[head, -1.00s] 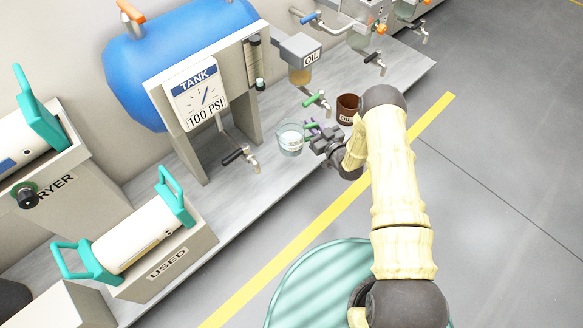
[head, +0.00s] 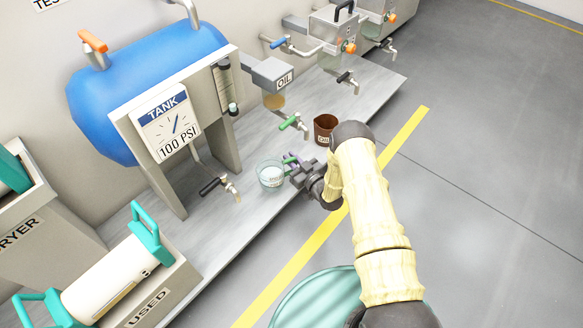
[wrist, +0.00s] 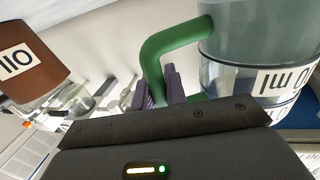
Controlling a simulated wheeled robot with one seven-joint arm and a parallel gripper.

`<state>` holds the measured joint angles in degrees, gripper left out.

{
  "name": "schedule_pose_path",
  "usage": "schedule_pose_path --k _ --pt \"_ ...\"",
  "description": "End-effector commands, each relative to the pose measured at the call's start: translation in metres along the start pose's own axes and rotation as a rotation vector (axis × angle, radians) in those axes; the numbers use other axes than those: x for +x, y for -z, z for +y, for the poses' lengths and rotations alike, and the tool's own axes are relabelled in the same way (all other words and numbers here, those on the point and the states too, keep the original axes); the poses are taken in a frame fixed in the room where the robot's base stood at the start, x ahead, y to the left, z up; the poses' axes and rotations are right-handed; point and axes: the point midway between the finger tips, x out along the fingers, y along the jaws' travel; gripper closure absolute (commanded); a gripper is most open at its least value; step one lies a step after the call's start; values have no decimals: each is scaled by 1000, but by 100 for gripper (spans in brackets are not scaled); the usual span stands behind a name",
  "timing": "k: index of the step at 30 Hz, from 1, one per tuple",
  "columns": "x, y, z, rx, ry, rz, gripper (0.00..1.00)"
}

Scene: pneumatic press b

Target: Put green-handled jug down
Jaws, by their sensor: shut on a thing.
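The green-handled jug (head: 269,176) is a clear, round measuring jug with a white label. In the head view it is at the front edge of the grey bench, below the tank gauge. My gripper (head: 292,160) is to its right, shut on the jug's green handle. In the wrist view the purple fingers (wrist: 172,88) are at the green handle (wrist: 170,45), and the jug's clear wall (wrist: 250,75) with a "ml" label fills the right side. I cannot tell whether the jug's base touches the bench.
A brown oil container (head: 325,128) stands on the bench (head: 235,240) right of the jug. A green-handled tap (head: 292,123) is behind, and a black-handled tap (head: 220,186) is to the left. The blue tank (head: 145,85) stands further back. Bare bench lies between the jug and the black-handled tap.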

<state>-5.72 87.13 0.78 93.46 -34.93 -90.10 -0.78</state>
Motion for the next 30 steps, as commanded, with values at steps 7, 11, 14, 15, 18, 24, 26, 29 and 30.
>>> schedule_pose_path --k 7,11,14,15,18,24,26,29,30 --pt "0 -17 0 1 0 0 100" --pt "0 -34 0 1 1 1 100" --pt "0 -38 0 1 1 2 100" --pt "0 -38 0 1 0 2 100" --pt "0 -36 0 1 0 2 100" --pt "0 -40 0 1 0 1 100" --pt "0 -40 0 1 0 0 79" --pt "0 -40 0 1 0 -1 65" --pt "0 -40 0 1 0 -1 65"
